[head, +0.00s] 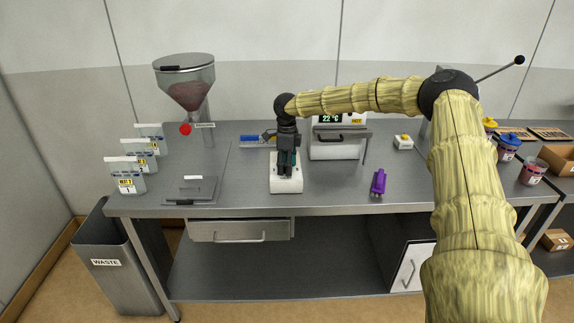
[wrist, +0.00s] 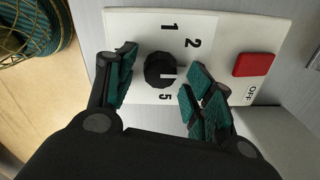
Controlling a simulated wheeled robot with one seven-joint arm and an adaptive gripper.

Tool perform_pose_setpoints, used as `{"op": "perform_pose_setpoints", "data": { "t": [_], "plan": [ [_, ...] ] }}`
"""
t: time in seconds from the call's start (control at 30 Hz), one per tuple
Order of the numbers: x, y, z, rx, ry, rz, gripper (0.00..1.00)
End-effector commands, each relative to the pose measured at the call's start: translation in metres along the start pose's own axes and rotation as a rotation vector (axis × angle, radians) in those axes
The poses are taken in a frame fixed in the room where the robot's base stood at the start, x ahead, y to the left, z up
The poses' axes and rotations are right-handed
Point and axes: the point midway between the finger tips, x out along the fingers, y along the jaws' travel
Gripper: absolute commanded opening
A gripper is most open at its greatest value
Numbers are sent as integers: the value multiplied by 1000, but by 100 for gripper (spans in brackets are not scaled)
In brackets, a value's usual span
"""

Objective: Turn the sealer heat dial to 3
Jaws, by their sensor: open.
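The sealer is a white box (head: 286,186) on the bench, under my gripper (head: 287,168) in the head view. In the wrist view its white panel (wrist: 225,35) carries a round black dial (wrist: 159,70) with a pale pointer line directed to the right of the picture. The printed 1, 2 and 5 show around the dial; 3 and 4 are not visible, with my right finger covering that side. A red switch (wrist: 254,65) marked OFF is further right. My gripper (wrist: 162,72) is open, its teal-padded fingers on either side of the dial, with gaps visible.
A white unit with a 22 °C display (head: 336,145) stands behind. A hopper (head: 186,85), several labelled bins (head: 125,175) and a flat plate (head: 192,190) are left. Bare bench top lies between plate and sealer.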

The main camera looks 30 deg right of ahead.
Motion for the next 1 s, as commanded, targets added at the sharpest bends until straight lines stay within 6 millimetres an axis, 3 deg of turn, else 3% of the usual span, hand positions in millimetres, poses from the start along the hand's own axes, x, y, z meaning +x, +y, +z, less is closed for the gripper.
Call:
{"op": "perform_pose_setpoints", "data": {
  "t": [0.17,0.7,1.0],
  "plan": [
    [-16,0,0,0,-1,-1,52],
    [-104,-1,0,0,-2,0,52],
    [-119,-1,0,0,-1,0,52]
  ]
}}
